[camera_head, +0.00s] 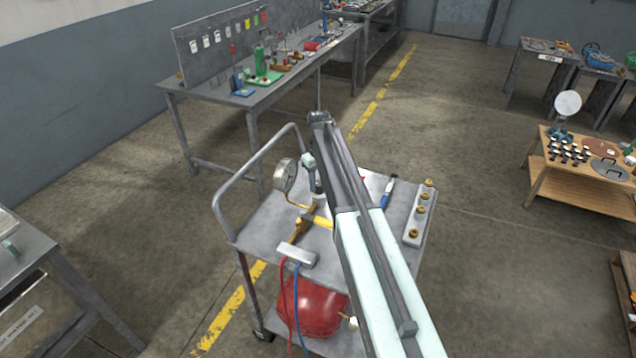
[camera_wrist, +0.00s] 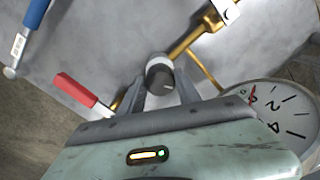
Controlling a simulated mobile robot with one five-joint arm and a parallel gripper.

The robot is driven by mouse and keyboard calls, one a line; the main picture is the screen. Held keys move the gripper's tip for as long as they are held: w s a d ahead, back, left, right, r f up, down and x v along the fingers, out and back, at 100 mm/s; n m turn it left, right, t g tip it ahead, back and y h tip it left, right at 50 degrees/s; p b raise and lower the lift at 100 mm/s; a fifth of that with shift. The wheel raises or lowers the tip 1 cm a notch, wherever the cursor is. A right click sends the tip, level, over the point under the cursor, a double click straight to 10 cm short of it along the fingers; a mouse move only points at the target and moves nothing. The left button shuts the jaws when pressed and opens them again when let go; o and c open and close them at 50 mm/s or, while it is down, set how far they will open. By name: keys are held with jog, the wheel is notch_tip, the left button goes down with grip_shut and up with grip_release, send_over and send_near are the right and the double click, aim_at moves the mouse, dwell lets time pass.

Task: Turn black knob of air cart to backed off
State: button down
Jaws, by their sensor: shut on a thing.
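The air cart (camera_head: 262,233) stands in front of me, a grey wheeled cart with a tube handle at its left end. In the wrist view the black knob (camera_wrist: 160,76), with a pale mark on its face, sits between the two fingers of my gripper (camera_wrist: 162,92), which is shut on it. In the head view my arm crosses the cart top and hides the knob; the gripper end is near the gauge. The round pressure gauge (camera_head: 285,175) stands beside it and also shows in the wrist view (camera_wrist: 285,120). Brass piping (camera_wrist: 192,36) runs close to the knob.
A red-handled lever (camera_wrist: 76,90) is left of my gripper. A blue-handled tool (camera_head: 388,193) and a strip with brass fittings (camera_head: 419,215) lie on the cart's right side. A red tank (camera_head: 313,306) sits below. A workbench (camera_head: 215,97) stands behind, with open floor right of the cart.

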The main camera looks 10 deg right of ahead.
jog(key=n, duration=0.7)
jog(key=shift+w, duration=0.15)
jog(key=n, duration=0.7)
jog(key=shift+n, duration=0.3)
jog(key=n, duration=0.3)
jog(key=shift+n, duration=0.3)
jog(key=n, duration=0.3)
jog(key=shift+n, duration=0.4)
jog(key=n, duration=0.4)
jog(key=shift+n, duration=1.7)
